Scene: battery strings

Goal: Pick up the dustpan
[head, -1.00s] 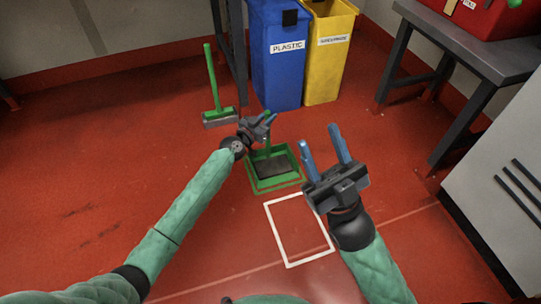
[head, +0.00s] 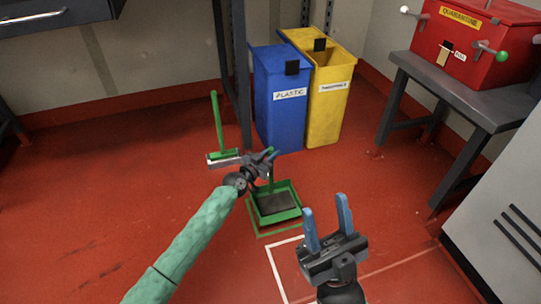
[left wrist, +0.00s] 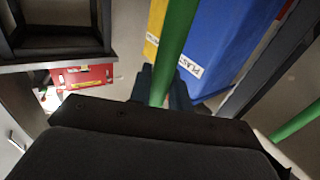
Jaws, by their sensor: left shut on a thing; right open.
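The dustpan (head: 274,207) is a green tray with a dark inside and an upright green handle. In the head view it is on the red floor at the middle, over a green floor outline. My left gripper (head: 268,155) is at the top of the handle, and its fingers hide part of it. In the left wrist view the green handle (left wrist: 178,45) runs between the fingers of my left gripper (left wrist: 163,88), which is shut on it. My right gripper (head: 328,222) is open and empty, to the right of the dustpan.
A green-handled broom (head: 218,130) stands left of the dustpan. Behind are a blue plastic bin (head: 278,110) and a yellow bin (head: 328,100). A grey table (head: 470,95) bears a red quarantine box (head: 465,40). A white floor outline (head: 278,272) lies in front. The left floor is clear.

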